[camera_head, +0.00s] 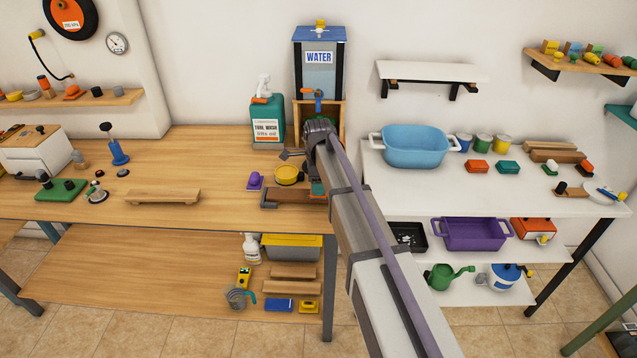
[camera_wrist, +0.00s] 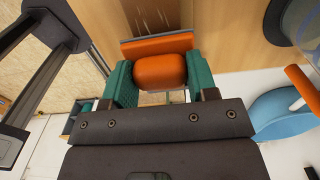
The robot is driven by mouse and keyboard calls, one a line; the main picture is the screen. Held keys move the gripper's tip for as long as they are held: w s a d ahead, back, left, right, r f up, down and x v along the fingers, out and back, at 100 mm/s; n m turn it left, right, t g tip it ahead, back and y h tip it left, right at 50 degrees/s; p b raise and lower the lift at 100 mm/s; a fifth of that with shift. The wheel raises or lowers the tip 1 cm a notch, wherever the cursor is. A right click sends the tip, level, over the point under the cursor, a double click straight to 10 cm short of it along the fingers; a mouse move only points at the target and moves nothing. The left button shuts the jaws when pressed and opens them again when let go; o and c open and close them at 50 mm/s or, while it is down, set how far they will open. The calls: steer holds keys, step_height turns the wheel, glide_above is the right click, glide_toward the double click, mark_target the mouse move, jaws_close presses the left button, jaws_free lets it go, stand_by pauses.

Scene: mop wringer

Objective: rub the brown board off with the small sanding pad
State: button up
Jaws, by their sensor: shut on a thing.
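My gripper (camera_head: 318,188) is over the right end of the brown board (camera_head: 280,199), which lies at the front edge of the wooden bench. In the wrist view, the green fingers of my gripper (camera_wrist: 160,80) are shut on the orange grip of the small sanding pad (camera_wrist: 160,70). The pad's wider orange base shows beyond the grip. Part of the brown board (camera_wrist: 152,18), with pale streaks on it, shows past the pad. The pad's underside is hidden, so I cannot tell whether it touches the board. My arm hides the board's right end in the head view.
A yellow bowl (camera_head: 287,174) and a purple item (camera_head: 255,181) stand close behind the board. The green wash bottle (camera_head: 266,122) and water tank (camera_head: 319,70) are at the back. A pale board (camera_head: 163,196) lies left, with free bench between. A blue tub (camera_head: 412,147) stands right.

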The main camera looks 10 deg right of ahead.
mark_target(306, 194)
steer(key=shift+f+b, duration=0.6)
steer(key=shift+f, duration=0.05)
steer(key=shift+w+a+r, duration=0.1)
steer(key=shift+w+a, duration=0.05)
steer(key=shift+a, duration=0.35)
steer(key=shift+w+a+r, duration=0.1)
steer(key=shift+a, duration=0.4)
steer(key=shift+w+a+f, duration=0.1)
steer(key=shift+w+a, duration=0.05)
steer(key=shift+a, duration=0.35)
steer(key=shift+w+a+f, duration=0.1)
steer(key=shift+a, duration=0.35)
steer(key=shift+d, duration=0.1)
